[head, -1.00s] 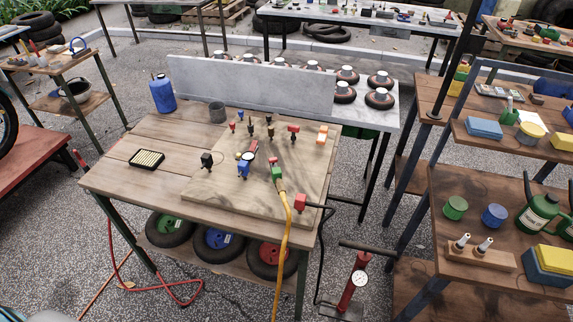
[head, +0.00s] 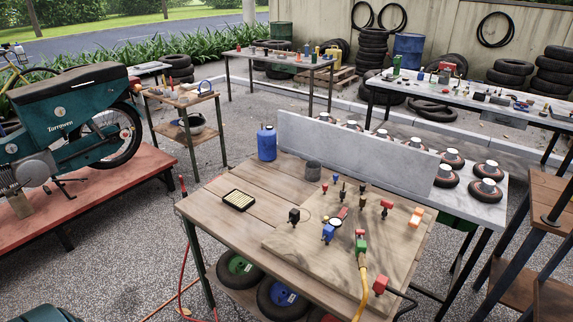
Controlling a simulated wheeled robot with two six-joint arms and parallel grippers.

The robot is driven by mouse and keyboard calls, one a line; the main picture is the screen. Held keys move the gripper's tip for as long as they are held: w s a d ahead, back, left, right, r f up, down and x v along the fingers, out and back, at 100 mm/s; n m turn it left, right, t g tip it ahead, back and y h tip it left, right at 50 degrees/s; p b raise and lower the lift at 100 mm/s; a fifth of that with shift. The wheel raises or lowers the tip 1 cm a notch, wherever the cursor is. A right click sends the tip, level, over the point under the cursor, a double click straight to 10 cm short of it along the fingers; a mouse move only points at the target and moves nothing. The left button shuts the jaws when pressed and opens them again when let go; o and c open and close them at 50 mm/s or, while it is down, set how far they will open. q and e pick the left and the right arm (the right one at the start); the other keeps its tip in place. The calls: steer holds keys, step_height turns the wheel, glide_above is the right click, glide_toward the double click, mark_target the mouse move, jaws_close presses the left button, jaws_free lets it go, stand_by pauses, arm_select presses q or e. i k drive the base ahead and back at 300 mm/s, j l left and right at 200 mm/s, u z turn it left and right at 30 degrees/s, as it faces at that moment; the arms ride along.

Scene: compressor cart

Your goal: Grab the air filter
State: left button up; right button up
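A flat rectangular piece with a black frame and pale yellow pleats, which looks like the air filter (head: 238,200), lies on the left part of the wooden workbench (head: 215,228). Its whole top face shows and nothing covers it. Neither of my grippers is in the head view.
A motorbike (head: 75,115) stands on a red platform (head: 95,190) at left.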

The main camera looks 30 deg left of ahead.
mark_target(239, 201)
steer(key=u, duration=0.45)
steer(key=j+u, duration=0.15)
steer(key=u, duration=0.3)
steer(key=i+u, duration=0.1)
steer(key=u, duration=0.3)
steer(key=z, duration=0.4)
steer(key=i+j+z, duration=0.15)
steer(key=j+z, duration=0.15)
steer(key=z, duration=0.15)
steer(key=i+j+z, duration=0.15)
steer(key=j+z, duration=0.6)
steer(key=z, duration=0.15)
steer(key=j+z, duration=0.45)
